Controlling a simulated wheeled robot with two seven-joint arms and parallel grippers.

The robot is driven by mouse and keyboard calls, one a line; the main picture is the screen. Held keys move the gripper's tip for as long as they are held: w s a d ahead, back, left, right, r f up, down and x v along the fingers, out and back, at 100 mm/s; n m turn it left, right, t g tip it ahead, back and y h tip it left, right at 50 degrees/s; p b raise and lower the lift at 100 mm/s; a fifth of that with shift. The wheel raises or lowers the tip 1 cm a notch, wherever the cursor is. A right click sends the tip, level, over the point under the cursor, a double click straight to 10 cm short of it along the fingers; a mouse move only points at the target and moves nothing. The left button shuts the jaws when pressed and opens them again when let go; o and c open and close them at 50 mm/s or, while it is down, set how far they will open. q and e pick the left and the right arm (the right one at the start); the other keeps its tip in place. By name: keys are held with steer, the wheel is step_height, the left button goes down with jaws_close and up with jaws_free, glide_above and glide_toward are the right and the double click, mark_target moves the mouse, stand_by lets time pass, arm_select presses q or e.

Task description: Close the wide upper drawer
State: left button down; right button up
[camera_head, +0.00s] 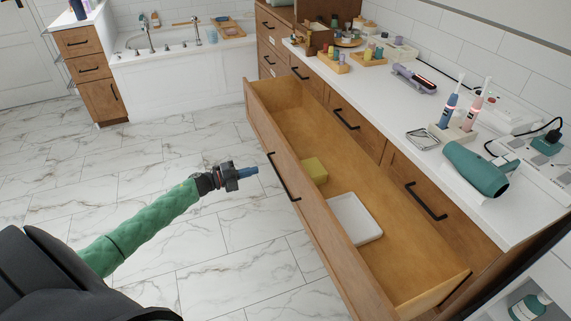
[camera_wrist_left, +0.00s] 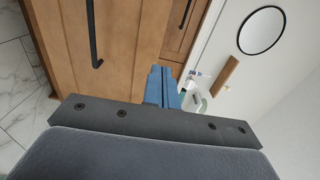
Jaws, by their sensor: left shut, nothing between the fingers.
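The wide drawer (camera_head: 262,128) stands pulled far out from the wooden vanity, its front facing left with a black bar handle (camera_head: 284,177). Inside lie a yellow block (camera_head: 314,170) and a white tray (camera_head: 354,218). My left gripper (camera_head: 252,171) is shut and empty, just to the left of the drawer front near the handle; a small gap seems to separate them. In the left wrist view its blue fingers (camera_wrist_left: 163,88) are together, with the wooden front and the black handle (camera_wrist_left: 93,35) beyond. My right gripper is not in view.
The white countertop (camera_head: 390,100) carries a green hair dryer (camera_head: 476,168), electric toothbrushes (camera_head: 449,104) and small bottles. A bathtub (camera_head: 180,75) and a small cabinet (camera_head: 88,75) stand at the back. The marble floor (camera_head: 130,165) left of the drawer is clear.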

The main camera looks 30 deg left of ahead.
arm_select(q)
steer(key=p, duration=0.2)
glide_toward(293, 160)
steer(key=x, duration=0.5)
steer(key=shift+w+d+r, duration=0.1)
steer(key=shift+d+r, duration=0.05)
steer(key=shift+d, duration=0.15)
steer(key=shift+w+d+p, duration=0.3)
steer(key=shift+w+d, duration=0.15)
steer(key=shift+w, duration=0.05)
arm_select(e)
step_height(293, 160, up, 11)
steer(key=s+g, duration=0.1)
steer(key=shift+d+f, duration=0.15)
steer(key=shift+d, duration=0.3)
arm_select(q)
steer(key=shift+w+d, duration=0.1)
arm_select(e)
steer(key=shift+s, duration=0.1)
arm_select(q)
steer(key=shift+w+d, duration=0.15)
steer(key=b+x, duration=0.6)
steer(key=x, duration=1.7)
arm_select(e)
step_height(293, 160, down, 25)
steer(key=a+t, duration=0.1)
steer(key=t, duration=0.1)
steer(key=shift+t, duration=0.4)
